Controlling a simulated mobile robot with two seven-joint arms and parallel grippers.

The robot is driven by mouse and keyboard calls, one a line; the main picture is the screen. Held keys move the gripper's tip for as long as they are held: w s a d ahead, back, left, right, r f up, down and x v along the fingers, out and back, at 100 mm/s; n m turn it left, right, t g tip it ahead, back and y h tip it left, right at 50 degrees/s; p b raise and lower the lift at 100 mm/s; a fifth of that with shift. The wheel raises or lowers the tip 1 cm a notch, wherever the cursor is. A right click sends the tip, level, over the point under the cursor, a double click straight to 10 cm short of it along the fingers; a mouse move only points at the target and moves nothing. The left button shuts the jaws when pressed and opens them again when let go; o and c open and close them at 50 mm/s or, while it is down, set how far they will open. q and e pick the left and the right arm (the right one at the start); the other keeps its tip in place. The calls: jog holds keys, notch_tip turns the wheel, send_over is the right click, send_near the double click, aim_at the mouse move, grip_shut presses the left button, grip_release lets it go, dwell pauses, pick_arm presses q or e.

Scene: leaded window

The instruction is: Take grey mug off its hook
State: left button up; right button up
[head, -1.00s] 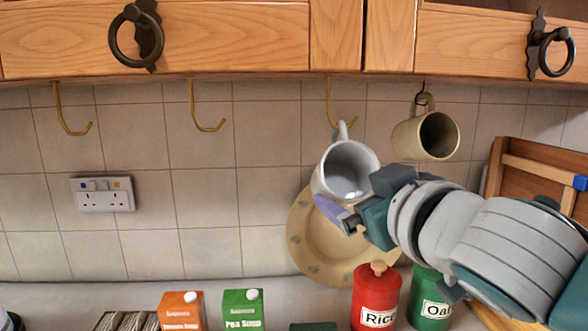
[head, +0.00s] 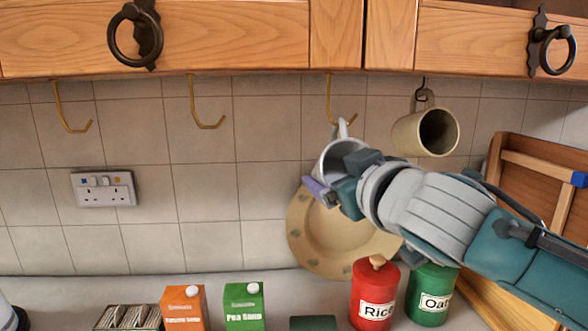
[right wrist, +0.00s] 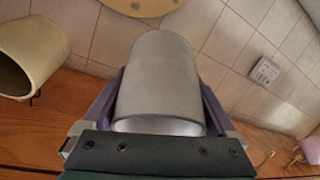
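In the right wrist view the grey mug (right wrist: 160,80) fills the space between the two purple fingers of the right gripper (right wrist: 160,100). One finger lies along each side, with little or no gap visible. I cannot tell whether they press on it. My left gripper is not in view.
A beige mug (head: 430,130) hangs on a dark hook to the right. A round plate (head: 310,235) stands against the tiles below. Red (head: 374,285) and green (head: 432,285) canisters and soup cartons (head: 244,305) stand on the counter. Two brass hooks on the left are empty.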

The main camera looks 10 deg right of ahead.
jog(key=c, duration=0.9)
jog(key=shift+r, duration=0.1)
